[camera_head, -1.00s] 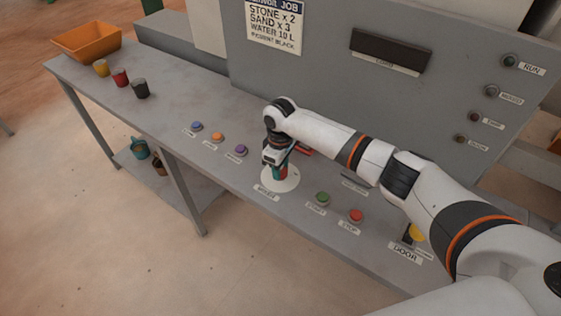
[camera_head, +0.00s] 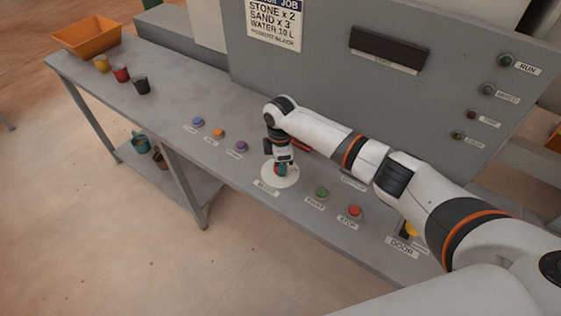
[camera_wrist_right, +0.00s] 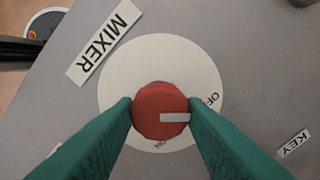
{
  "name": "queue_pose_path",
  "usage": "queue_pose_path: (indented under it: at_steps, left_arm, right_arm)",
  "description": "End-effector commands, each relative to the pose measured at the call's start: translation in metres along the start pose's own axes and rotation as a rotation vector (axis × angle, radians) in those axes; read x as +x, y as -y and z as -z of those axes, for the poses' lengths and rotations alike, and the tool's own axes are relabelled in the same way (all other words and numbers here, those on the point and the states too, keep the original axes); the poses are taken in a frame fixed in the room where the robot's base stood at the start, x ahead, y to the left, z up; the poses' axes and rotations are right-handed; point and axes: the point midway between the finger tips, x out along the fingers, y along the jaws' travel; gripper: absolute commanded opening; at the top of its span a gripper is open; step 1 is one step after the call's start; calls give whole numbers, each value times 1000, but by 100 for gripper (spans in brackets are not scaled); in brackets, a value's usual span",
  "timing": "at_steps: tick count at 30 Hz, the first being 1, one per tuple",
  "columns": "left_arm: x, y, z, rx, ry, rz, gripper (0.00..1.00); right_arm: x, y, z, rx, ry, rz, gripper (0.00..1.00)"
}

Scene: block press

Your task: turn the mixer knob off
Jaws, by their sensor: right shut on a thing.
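The mixer knob (camera_wrist_right: 158,108) is red with a pale pointer bar and sits at the middle of a round white dial (camera_wrist_right: 125,75). In the right wrist view the bar points right, below the partly hidden "OFF" lettering; other dial lettering at the bottom is mostly hidden. My right gripper (camera_wrist_right: 160,112) has its green fingers on both sides of the knob, shut on it. In the head view the right gripper (camera_head: 281,169) points down over the white dial (camera_head: 268,180), and the knob is mostly hidden by it. My left gripper is in neither current view.
Blue, orange and purple buttons (camera_head: 242,146) lie left of the dial. The green button (camera_head: 321,192), red stop button (camera_head: 353,211) and yellow door control (camera_head: 412,229) lie right. A grey panel (camera_head: 330,90) stands behind. Small cups (camera_head: 121,74) and an orange bin (camera_head: 86,34) stand far left.

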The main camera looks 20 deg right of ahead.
Motion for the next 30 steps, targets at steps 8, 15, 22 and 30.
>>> queue_pose_path:
  at_steps: [8,15,22,30]
  left_arm:
    - [0,0,0,0,0,0,36]
    - [0,0,0,0,0,0,36]
    - [0,0,0,0,0,0,36]
    - [1,0,0,0,-1,0,36]
  right_arm:
    - [-1,0,-1,-21,3,1,15]
    - [-1,0,-1,-21,2,2,15]
    - [0,0,-1,-20,2,1,59]
    - [-4,1,-1,-19,2,2,59]
